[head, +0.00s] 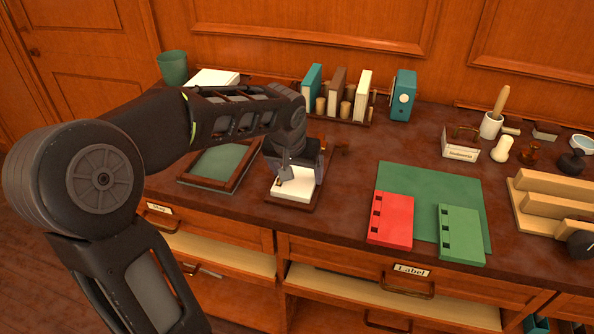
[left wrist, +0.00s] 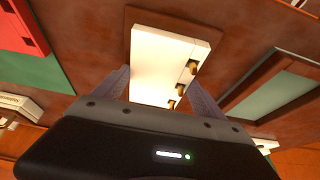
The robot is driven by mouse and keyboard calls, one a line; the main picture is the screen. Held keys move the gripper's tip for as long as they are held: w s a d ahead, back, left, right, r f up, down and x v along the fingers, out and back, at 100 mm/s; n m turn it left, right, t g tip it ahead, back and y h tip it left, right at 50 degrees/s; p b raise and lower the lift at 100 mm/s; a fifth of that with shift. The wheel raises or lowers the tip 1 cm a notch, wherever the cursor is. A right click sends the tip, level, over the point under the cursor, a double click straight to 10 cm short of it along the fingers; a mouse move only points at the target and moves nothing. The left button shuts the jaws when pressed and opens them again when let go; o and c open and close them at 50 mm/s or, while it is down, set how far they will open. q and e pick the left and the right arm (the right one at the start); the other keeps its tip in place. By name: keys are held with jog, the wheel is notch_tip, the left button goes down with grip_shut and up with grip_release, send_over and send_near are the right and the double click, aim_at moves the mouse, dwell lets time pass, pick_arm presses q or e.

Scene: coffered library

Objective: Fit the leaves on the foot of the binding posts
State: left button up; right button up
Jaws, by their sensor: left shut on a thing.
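My left gripper (head: 296,180) points down over the white leaves (head: 291,190), which lie on or just above a dark wooden foot board (head: 309,200). In the left wrist view the fingers (left wrist: 163,95) stand on both sides of the white leaves (left wrist: 155,55) and are shut on them. Brass binding posts (left wrist: 192,68) show at the notches along one edge; whether the leaves are fully seated I cannot tell. A red set of leaves (head: 391,218) and a green set (head: 461,234), both with dark notches, lie on a green mat (head: 428,185).
A framed green panel (head: 222,162) lies left of the foot board. Upright books (head: 337,90) and a teal box (head: 403,96) stand behind. Stamps, a mortar (head: 491,126) and a stepped wooden rack (head: 550,205) fill the right. Drawers are below the front edge.

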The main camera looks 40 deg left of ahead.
pick_arm(q)
jog(key=o, duration=1.4)
jog(key=shift+r, duration=0.1)
jog(key=shift+r+p, duration=2.1)
jog(key=shift+r, duration=0.8)
